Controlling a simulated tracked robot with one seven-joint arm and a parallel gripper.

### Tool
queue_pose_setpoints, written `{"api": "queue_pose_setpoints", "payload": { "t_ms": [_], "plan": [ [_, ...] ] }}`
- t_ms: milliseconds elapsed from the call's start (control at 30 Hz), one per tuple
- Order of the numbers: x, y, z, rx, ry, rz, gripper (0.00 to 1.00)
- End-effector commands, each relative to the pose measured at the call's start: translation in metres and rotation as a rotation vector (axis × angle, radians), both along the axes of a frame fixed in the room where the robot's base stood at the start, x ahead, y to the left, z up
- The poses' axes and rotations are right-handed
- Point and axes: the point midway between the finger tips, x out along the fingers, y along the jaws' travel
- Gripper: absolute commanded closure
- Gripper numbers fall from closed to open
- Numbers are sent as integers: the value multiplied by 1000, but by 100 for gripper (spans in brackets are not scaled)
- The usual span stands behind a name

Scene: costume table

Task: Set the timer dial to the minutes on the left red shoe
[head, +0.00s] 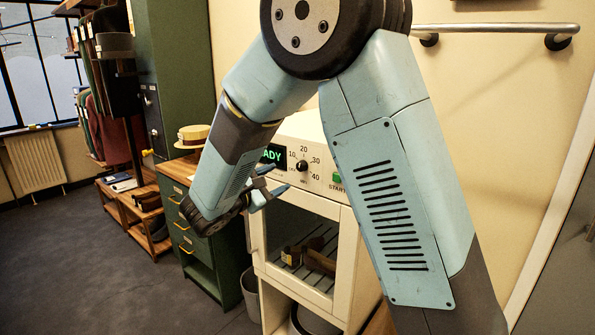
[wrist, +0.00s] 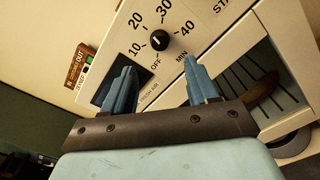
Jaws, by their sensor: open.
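The black round timer dial (head: 302,166) sits on the white cabinet's front panel, ringed by numbers 10 to 40. In the wrist view the dial (wrist: 160,41) also has OFF and MIN printed near it; I cannot tell its pointer setting surely. My gripper (head: 272,181) is open and empty, just in front of the panel, lower left of the dial. In the wrist view its two blue fingertips (wrist: 158,68) are apart, with the dial beyond the gap. Brownish shoes (head: 319,262) lie on a rack inside the cabinet; no shoe is clearly red and no minutes are readable.
A green-lit display (head: 272,156) reading "ADY", partly hidden, is left of the dial. A green START button (head: 337,178) is to its right. A green drawer cabinet (head: 205,250) with a straw hat (head: 193,136) stands left. A small sign (wrist: 77,68) is by the panel.

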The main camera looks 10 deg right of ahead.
Motion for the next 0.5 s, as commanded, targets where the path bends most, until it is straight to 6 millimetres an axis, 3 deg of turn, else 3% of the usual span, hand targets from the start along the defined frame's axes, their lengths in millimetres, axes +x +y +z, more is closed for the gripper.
{"api": "queue_pose_setpoints", "payload": {
  "t_ms": [200,500],
  "plan": [
    [28,-29,0,0,0,-4,42],
    [55,-56,0,1,1,-3,42]
  ]
}}
